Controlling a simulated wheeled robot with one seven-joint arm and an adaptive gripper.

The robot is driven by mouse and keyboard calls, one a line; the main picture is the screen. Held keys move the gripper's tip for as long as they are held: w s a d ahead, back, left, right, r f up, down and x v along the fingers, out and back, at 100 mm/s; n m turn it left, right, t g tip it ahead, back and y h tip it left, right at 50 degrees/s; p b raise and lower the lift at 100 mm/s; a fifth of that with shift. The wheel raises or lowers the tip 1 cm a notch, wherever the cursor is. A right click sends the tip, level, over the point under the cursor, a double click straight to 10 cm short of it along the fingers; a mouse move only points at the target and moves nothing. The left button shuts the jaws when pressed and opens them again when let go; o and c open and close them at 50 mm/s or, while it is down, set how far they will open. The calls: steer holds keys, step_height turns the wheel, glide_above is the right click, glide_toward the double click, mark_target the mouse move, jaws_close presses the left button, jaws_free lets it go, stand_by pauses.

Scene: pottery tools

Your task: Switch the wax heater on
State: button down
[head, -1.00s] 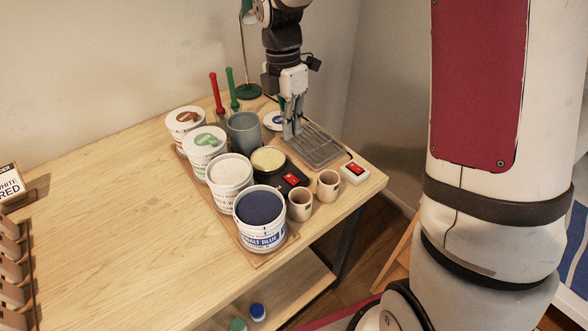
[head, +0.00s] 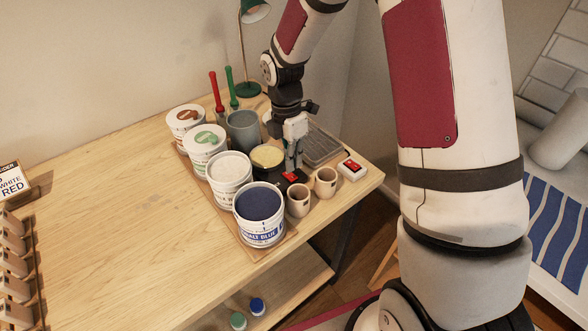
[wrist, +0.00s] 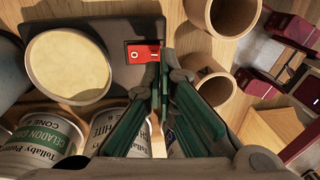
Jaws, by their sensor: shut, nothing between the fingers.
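The wax heater (wrist: 118,78) has a dark flat base with a round pot of pale yellow wax (wrist: 68,65). In the head view its wax pot (head: 267,156) stands among the tubs and cups. A red rocker switch (wrist: 143,53) with white marks sits on the base; its pressed side cannot be told. My gripper (wrist: 164,62) is shut and empty, pointing down. Its fingertips overlap the switch's right end in the wrist view; whether they touch it cannot be told. In the head view my gripper (head: 292,167) is just above the switch, partly hiding it.
Two beige cups (head: 326,181) (head: 298,200) stand close to the right and front. Glaze tubs (head: 261,212) line the left side. A white box with a red switch (head: 352,168) is near the table edge. A grey ridged tray (head: 322,146) lies behind.

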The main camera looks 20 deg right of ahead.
mark_target(294, 179)
steer(key=shift+s+d+f, duration=0.1)
steer(key=shift+s+f, duration=0.1)
steer(key=shift+f, duration=1.55)
steer(key=shift+s+f, duration=0.2)
steer(key=shift+f, duration=0.25)
steer(key=shift+w+r, duration=0.1)
steer(key=shift+w+r, duration=0.3)
steer(key=shift+w, duration=0.4)
steer(key=shift+a+r, duration=0.15)
steer(key=shift+a, duration=0.05)
